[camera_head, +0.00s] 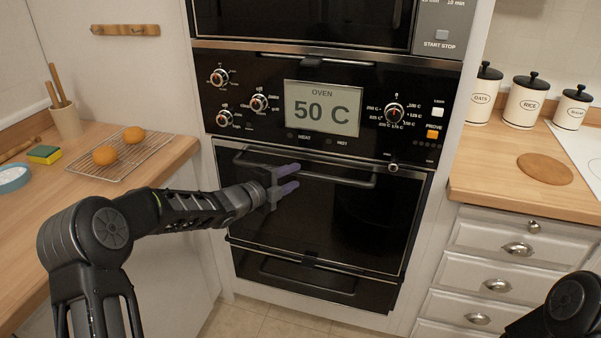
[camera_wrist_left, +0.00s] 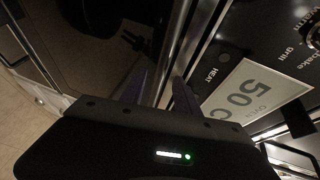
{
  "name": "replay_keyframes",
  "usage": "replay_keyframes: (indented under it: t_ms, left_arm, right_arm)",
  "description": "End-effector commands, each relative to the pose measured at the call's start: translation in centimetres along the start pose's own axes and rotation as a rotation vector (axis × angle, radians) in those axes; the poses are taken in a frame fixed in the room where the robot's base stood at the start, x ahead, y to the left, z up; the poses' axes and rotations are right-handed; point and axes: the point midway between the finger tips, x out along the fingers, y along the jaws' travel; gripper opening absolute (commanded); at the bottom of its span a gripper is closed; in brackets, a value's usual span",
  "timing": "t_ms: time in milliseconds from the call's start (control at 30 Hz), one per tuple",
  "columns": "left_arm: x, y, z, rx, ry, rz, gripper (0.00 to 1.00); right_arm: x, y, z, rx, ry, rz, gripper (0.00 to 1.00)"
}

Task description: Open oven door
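The black oven door (camera_head: 345,215) is shut below the control panel. Its dark bar handle (camera_head: 345,181) runs across the door's top. My left gripper (camera_head: 294,178) is in front of the door at the handle's left half, with two purple-grey fingers apart. The upper finger overlaps the bar in the head view; I cannot tell whether they touch. In the left wrist view the fingers (camera_wrist_left: 160,90) show with a gap between them, close to the oven front. My right gripper is out of view; only part of my right arm shows at the lower right.
The oven display (camera_head: 322,108) reads 50 C, with knobs on both sides. A left counter (camera_head: 150,165) holds a wire rack with two buns. A right counter (camera_head: 500,180) holds canisters above drawers (camera_head: 500,270). A lower drawer (camera_head: 310,280) sits under the door. Floor is clear in front.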

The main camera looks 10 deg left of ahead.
Motion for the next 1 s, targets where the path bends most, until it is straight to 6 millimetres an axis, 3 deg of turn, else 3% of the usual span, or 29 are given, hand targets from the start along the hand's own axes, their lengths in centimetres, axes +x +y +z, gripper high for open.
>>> replay_keyframes:
  t_ms: [233,600,1000]
  left_arm:
    - [3.4,-0.1,-0.1,-0.001,0.002,0.0,0.38]
    - [4.0,0.0,-0.1,0.0,0.0,0.0,0.37]
    - [4.0,0.0,0.0,-0.001,0.0,0.0,0.04]
  right_arm:
    - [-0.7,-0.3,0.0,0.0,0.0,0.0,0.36]
    - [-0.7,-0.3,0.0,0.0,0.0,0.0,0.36]
    - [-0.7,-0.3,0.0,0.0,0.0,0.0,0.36]
